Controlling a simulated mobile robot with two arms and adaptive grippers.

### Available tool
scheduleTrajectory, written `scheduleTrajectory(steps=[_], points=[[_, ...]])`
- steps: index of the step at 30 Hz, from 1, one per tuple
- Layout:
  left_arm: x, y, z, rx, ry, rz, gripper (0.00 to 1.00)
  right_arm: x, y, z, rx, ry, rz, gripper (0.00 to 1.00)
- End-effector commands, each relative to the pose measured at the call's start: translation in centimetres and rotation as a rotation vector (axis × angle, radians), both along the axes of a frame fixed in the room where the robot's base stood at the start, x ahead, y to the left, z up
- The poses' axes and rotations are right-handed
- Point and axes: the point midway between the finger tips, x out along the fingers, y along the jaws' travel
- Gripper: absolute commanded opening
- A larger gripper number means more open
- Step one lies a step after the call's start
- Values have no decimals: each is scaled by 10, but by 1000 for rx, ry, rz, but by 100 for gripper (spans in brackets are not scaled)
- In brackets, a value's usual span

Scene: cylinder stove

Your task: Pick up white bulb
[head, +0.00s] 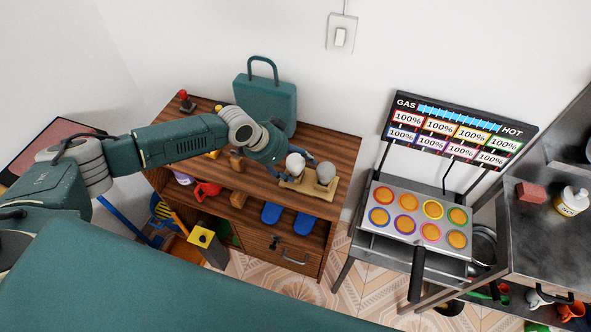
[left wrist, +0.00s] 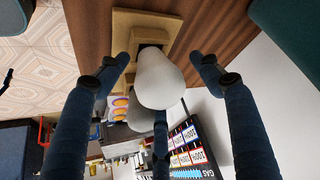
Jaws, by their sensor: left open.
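The white bulb (head: 295,162) stands on a light wooden base (head: 292,184) on top of the wooden cabinet. A greyer bulb (head: 325,173) stands on the same base, just right of it. My left gripper (head: 291,168) is at the white bulb, with its dark blue fingers spread around it. In the left wrist view, the white bulb (left wrist: 160,82) lies between the open fingers of the left gripper (left wrist: 160,66), with gaps at both sides. The lower finger is close to it; I cannot tell whether it touches. The other bulb shows partly behind. My right gripper is out of view.
A teal case (head: 265,98) stands on the cabinet (head: 335,150) behind my gripper. A red joystick (head: 185,98) is at the cabinet's back left. Right of the cabinet is a stove (head: 385,237) with coloured discs below a gas panel (head: 450,135). The cabinet's right end is clear.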

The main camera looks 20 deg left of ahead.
Motion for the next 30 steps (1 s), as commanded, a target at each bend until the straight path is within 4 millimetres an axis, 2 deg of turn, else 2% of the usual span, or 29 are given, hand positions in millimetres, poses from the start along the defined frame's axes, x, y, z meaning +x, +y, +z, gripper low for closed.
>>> scheduleTrajectory(steps=[1,8,18,23,26,30], points=[[0,0,0,0,0,0,65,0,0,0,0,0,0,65],[0,0,0,0,0,0,20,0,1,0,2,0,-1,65],[0,0,1,-1,-1,0,19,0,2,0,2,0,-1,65],[0,0,7,-1,-1,0,19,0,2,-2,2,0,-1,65],[1,0,18,-2,-2,-1,19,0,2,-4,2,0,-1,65],[1,0,43,-2,-5,-1,19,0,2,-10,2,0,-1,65]])
